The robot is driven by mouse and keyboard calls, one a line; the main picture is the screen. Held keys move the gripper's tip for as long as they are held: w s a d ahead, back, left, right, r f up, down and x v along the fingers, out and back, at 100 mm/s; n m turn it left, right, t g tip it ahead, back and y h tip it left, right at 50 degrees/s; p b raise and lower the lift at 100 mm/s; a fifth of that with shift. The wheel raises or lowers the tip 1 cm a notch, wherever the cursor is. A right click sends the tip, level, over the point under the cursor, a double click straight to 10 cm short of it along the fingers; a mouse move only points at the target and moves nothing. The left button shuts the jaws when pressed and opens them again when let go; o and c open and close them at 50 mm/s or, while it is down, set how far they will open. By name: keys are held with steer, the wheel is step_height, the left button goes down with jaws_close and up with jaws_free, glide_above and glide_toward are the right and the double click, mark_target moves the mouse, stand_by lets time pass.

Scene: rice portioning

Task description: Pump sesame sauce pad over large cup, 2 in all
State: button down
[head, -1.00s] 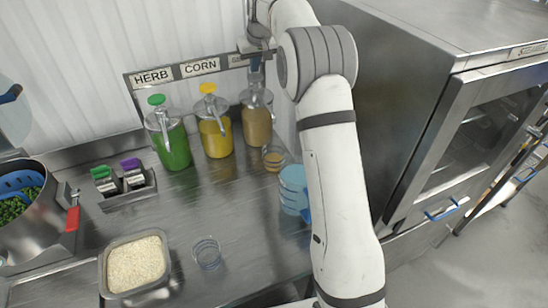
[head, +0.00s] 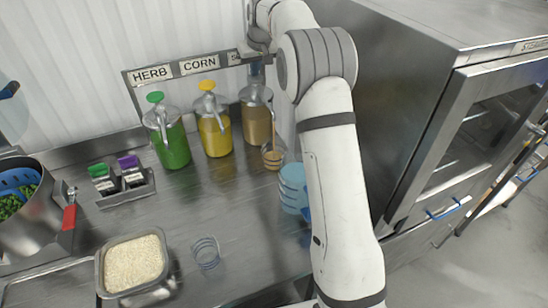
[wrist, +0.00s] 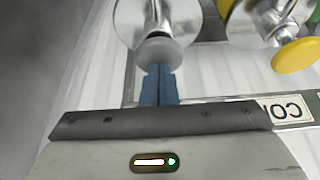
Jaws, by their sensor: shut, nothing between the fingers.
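The sesame sauce dispenser (head: 256,122), a clear jar of tan sauce, stands third in the row, its label mostly hidden by my arm. My gripper (head: 256,66) is shut and empty at its pump top, fingers pointing down. In the wrist view the blue fingertips (wrist: 159,86) meet at the edge of the grey pump head (wrist: 158,52); whether they press it I cannot tell. A thin tan stream (head: 274,130) runs from the spout into a clear cup (head: 273,158) in front of the jar. The cup is upright with tan sauce inside.
Green herb (head: 171,142) and yellow corn (head: 214,134) dispensers stand left of the sesame one. Light blue cups (head: 292,188) stand beside my arm. Another clear cup (head: 206,253) and a rice tub (head: 134,265) are at the front. The middle counter is clear.

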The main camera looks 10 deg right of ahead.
steer(key=shift+s+f, duration=0.1)
steer(key=shift+f, duration=0.65)
steer(key=shift+r+p, duration=1.3)
steer(key=shift+r, duration=0.6)
step_height(320, 180, up, 6)
steer(key=p, duration=0.5)
